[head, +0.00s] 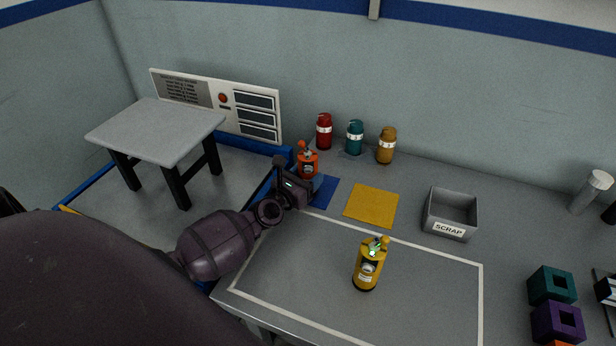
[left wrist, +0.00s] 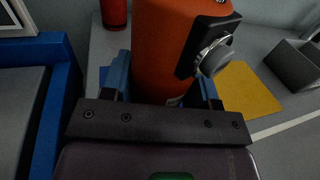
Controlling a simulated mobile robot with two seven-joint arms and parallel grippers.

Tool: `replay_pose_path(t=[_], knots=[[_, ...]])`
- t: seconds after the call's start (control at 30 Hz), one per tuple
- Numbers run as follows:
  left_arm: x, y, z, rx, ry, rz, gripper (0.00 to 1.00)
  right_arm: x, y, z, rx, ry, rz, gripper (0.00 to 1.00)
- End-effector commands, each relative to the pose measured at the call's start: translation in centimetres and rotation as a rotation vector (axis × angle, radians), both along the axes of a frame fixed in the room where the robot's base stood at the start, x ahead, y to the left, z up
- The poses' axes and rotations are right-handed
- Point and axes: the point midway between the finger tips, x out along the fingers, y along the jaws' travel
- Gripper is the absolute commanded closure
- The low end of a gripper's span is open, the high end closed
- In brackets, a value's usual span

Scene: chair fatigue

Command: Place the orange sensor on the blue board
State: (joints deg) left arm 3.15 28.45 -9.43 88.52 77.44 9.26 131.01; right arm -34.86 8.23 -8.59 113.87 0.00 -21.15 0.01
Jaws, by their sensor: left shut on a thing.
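The orange sensor (head: 308,166) is a canister with a dark front fitting and a round grey knob. In the left wrist view the orange sensor (left wrist: 165,40) stands between the two fingers. My left gripper (head: 301,181) is shut on it. The blue board (head: 325,192) is a flat square on the table, partly hidden by my gripper. The sensor is at the board's back left side in the head view; I cannot tell whether its base touches the board. My right gripper is not in view.
A yellow board (head: 371,206) lies right of the blue one, then a scrap bin (head: 450,214). Red (head: 324,132), teal (head: 355,138) and ochre (head: 386,146) canisters stand behind. A yellow sensor (head: 368,268) stands in the white-outlined area. A small stool-like table (head: 156,128) is at left.

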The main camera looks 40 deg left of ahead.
Motion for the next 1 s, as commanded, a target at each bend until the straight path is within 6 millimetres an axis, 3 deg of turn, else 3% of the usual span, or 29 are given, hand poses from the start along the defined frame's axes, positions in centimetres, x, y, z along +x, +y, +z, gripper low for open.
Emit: replay_pose_path(t=[0.23,0.27,0.4,0.83,1.0], knots=[[0.0,0.0,-0.6,-0.001,0.0,0.0,0.73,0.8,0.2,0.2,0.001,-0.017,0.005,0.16],[0.0,0.0,-0.5,-0.001,0.0,0.0,0.41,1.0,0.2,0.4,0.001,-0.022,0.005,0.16],[0.0,0.0,-0.4,-0.001,0.0,0.0,0.2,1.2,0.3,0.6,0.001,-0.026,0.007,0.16],[-0.1,0.0,0.3,0.0,-0.001,0.0,0.2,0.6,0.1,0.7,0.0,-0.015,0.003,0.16],[-2.9,0.1,-0.1,-0.002,0.003,0.0,0.2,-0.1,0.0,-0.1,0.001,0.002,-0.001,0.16]])
